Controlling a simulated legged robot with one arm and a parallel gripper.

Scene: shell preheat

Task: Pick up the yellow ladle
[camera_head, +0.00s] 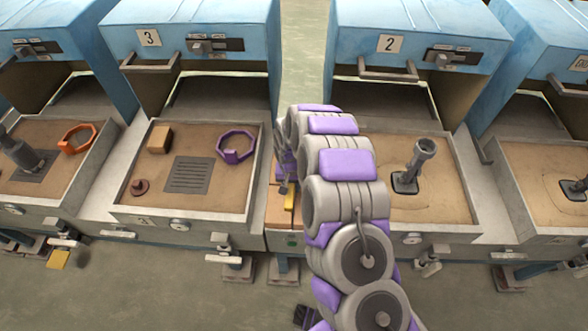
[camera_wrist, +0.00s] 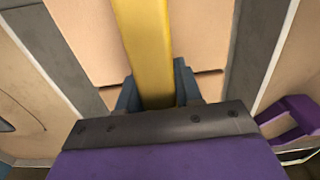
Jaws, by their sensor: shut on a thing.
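The yellow ladle shows as a long, flat yellow handle (camera_wrist: 145,40) running up from my gripper (camera_wrist: 156,88) in the wrist view. My gripper is shut on this handle, with one dark finger on each side of it. In the head view a small yellow piece of the ladle (camera_head: 290,201) shows just left of my arm, over the narrow section between stations 3 and 2. The rest of the ladle is out of view or hidden by my arm. I cannot tell whether it is clear of the surface under it.
Station 3's sand tray (camera_head: 125,206) holds a purple ring (camera_head: 236,146), a brown block (camera_head: 159,139), a small brown knob piece (camera_head: 140,187) and a grate (camera_head: 189,175). Station 2, right of my arm, has a grey upright fixture (camera_head: 415,165). Blue hoods overhang the trays behind.

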